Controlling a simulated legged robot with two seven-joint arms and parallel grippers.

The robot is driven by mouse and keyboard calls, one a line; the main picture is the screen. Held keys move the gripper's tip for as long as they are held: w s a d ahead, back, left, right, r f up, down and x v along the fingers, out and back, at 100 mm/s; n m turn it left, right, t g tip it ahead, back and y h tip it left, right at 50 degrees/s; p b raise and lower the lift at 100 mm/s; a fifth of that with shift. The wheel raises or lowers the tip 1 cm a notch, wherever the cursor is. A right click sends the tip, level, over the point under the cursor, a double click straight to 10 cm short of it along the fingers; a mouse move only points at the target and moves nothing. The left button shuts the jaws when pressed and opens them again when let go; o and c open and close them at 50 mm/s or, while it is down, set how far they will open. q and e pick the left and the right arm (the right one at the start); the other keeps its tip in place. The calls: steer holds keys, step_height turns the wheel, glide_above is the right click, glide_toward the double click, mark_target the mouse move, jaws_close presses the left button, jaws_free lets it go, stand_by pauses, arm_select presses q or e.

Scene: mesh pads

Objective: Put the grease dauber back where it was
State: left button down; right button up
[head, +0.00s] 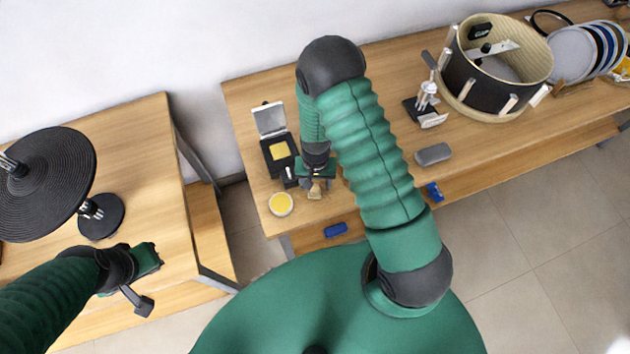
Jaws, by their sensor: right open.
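My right gripper (313,183) is open and points down over the left end of the right-hand table. A small tan piece (315,191) shows at its fingertips; it may be the grease dauber, but it is too small and covered to be sure. A round tin with yellow contents (281,204) stands just left and in front of the gripper. A dark open case with a yellow pad (280,151) and a raised lid lies behind the tin. My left gripper (142,284) hangs by the front edge of the left table; its jaw opening is unclear.
A drum shell (497,75), a small metal stand (427,100), a grey oblong case (433,154) and a rack of discs (575,52) stand to the right. A black round practice pad (45,180) is on the left table. Blue items (335,230) lie below the right table's edge.

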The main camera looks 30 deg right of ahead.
steer(key=shift+w+r, duration=0.1)
steer(key=shift+r, duration=0.25)
step_height(320, 180, up, 12)
steer(key=b, duration=0.1)
step_height(320, 180, up, 5)
steer(key=n+t, duration=0.1)
steer(key=n, duration=0.2)
glide_above(310, 196)
arm_select(q)
steer(key=shift+s+f, duration=0.15)
steer(key=shift+f, duration=0.2)
arm_select(e)
steer(key=s+a+r+n+t, duration=0.1)
steer(key=s+a+r+n, duration=0.1)
steer(key=s+r+n, duration=0.2)
steer(key=shift+s+a+r+t, duration=0.2)
steer(key=shift+r+t, duration=0.1)
steer(key=shift+t, duration=0.1)
arm_select(q)
steer(key=shift+a+f, duration=0.1)
arm_select(e)
steer(key=shift+w+a, duration=0.1)
steer(key=shift+w, duration=0.1)
